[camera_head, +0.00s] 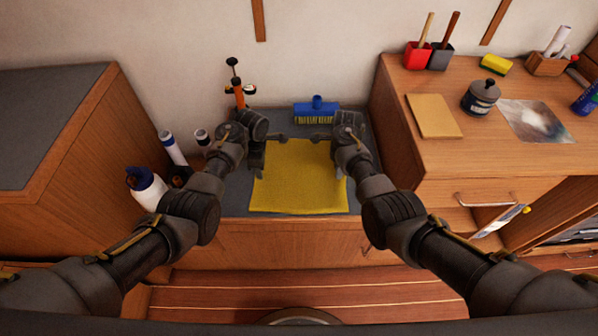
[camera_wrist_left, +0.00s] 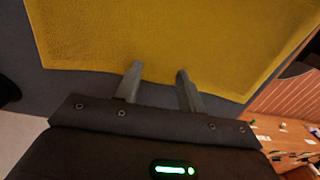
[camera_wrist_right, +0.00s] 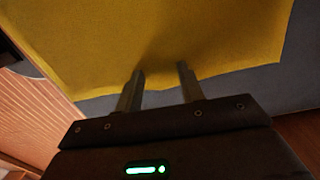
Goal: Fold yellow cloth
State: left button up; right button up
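The yellow cloth (camera_head: 298,185) lies spread flat and roughly rectangular on the dark grey counter top. Its far edge is between my two grippers, and its near edge lies close to the counter's front. My left gripper (camera_head: 268,151) is at the cloth's far left part, fingers apart. In the left wrist view its fingertips (camera_wrist_left: 158,72) overlap the cloth's edge (camera_wrist_left: 170,35). My right gripper (camera_head: 329,154) is at the far right part, fingers apart. In the right wrist view its fingertips (camera_wrist_right: 160,70) overlap the cloth (camera_wrist_right: 150,30). I cannot tell whether the fingertips touch it.
A blue brush (camera_head: 316,112) and an orange-and-black tool (camera_head: 238,92) stand behind the cloth. Bottles (camera_head: 147,187) stand left of it. Higher wooden cabinets rise on both sides; the right one (camera_head: 520,160) holds a jar (camera_head: 481,98) and a tan board (camera_head: 434,116).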

pick_arm(q)
jog(key=shift+f, duration=0.1)
grip_shut()
pick_arm(e)
jog(key=shift+f, duration=0.1)
grip_shut()
